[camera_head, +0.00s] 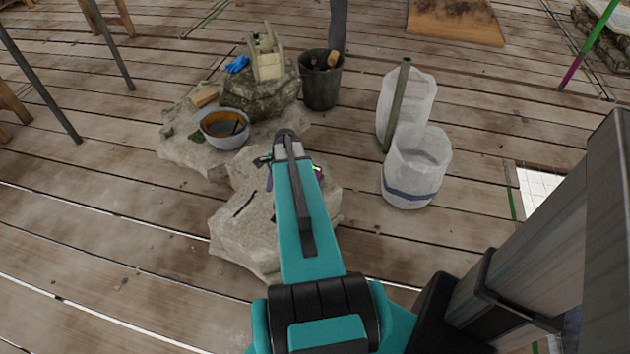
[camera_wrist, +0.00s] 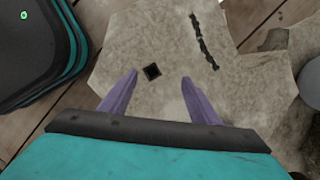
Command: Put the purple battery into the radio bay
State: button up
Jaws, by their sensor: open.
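My gripper (camera_wrist: 159,76) is open in the wrist view, its two purple fingers apart with nothing between them. They are above a pale stone slab (camera_wrist: 120,60). A small black square (camera_wrist: 151,72) shows on the slab between the fingertips; I cannot tell whether it is a hole or a flat piece. In the head view my teal arm reaches over the slab (camera_head: 240,240) and hides much of it and the gripper. A small purple and yellow-green patch (camera_head: 318,171) shows just right of the arm; I cannot tell what it is. I cannot make out the purple battery or the radio bay for sure.
A dark, jagged strip (camera_wrist: 205,40) lies on the slab. Behind it are a grey bowl (camera_head: 222,129), a rock (camera_head: 255,97) with a pale block structure (camera_head: 268,65), and a dark bucket (camera_head: 320,85). Translucent bins (camera_head: 415,165) stand right. Plank floor (camera_head: 110,200) is open at left.

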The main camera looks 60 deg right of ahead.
jog(key=s+d+r+m+t+b, duration=0.1)
jog(key=s+d+r+m, duration=0.15)
jog(key=d, duration=0.35)
jog(key=s+d+r+m+t+b, duration=0.1)
jog(key=s+d+r+m, duration=0.15)
jog(key=d, duration=0.35)
jog(key=m+h, duration=0.2)
jog(key=m, duration=0.3)
send_near(315, 168)
notch_tip(315, 168, up, 3)
jog(key=s, duration=0.2)
jog(key=shift+d+t+b, duration=0.15)
jog(key=shift+t+b, duration=0.25)
jog(key=shift+b+x, duration=0.4)
jog(key=shift+x, duration=3.85)
jog(key=shift+f, duration=0.15)
jog(key=shift+b+x, duration=0.4)
jog(key=shift+x, duration=2.1)
